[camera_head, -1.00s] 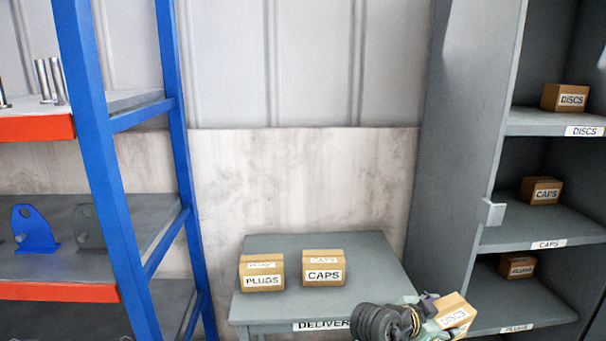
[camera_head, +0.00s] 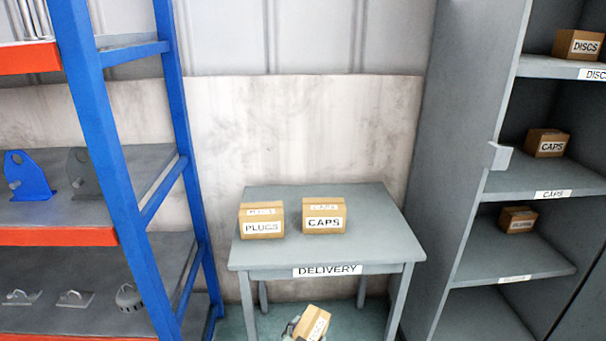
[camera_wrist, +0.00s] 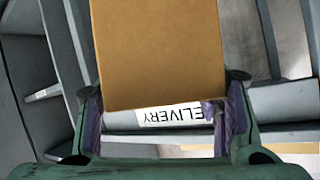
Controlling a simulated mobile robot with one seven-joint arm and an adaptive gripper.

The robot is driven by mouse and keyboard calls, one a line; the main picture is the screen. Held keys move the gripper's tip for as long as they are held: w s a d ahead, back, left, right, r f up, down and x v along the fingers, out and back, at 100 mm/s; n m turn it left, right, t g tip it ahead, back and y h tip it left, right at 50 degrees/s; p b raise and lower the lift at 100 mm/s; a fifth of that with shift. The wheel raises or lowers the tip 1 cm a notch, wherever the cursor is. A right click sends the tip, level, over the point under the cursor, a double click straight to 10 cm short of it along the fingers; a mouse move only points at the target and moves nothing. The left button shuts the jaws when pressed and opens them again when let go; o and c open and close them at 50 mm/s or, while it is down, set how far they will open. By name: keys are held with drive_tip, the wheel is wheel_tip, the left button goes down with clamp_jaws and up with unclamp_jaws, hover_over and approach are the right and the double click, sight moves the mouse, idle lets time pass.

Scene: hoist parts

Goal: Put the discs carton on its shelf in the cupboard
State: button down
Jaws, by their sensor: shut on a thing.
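My gripper (camera_wrist: 163,118) is shut on the discs carton (camera_wrist: 158,50), a brown box that fills the upper middle of the wrist view. In the head view the held carton (camera_head: 312,323) shows at the bottom edge, tilted, in front of and below the delivery table's top. The gripper itself is mostly cut off there. The cupboard (camera_head: 462,110) stands at the right. Its top visible shelf (camera_head: 540,66) bears the DISCS label and one discs carton (camera_head: 578,45). Below are a CAPS shelf (camera_head: 510,186) with a caps carton (camera_head: 546,143) and a third shelf (camera_head: 505,268) with a carton (camera_head: 518,220).
The delivery table (camera_head: 380,245) stands at the centre with a plugs carton (camera_head: 261,220) and a caps carton (camera_head: 324,216) on it. A blue-framed rack (camera_head: 95,130) with metal parts stands at the left. A handle-like block (camera_head: 499,156) sticks out at the cupboard's front edge.

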drive_tip(key=shift+n+y, duration=0.7)
drive_tip(key=shift+n, duration=0.2)
drive_tip(key=f, duration=0.1)
drive_tip(key=a+f, duration=0.1)
drive_tip(key=f, duration=0.2)
drive_tip(key=shift+w+a+f, duration=0.2)
drive_tip(key=shift+w+a, duration=0.1)
drive_tip(key=shift+a, duration=0.1)
wheel_tip(320, 180, down, 7)
drive_tip(key=w+n+y, duration=0.1)
drive_tip(key=n+y, duration=0.1)
drive_tip(key=shift+w+d+f+t, duration=0.15)
drive_tip(key=shift+d+f+t, duration=0.05)
drive_tip(key=shift+d+t, duration=0.2)
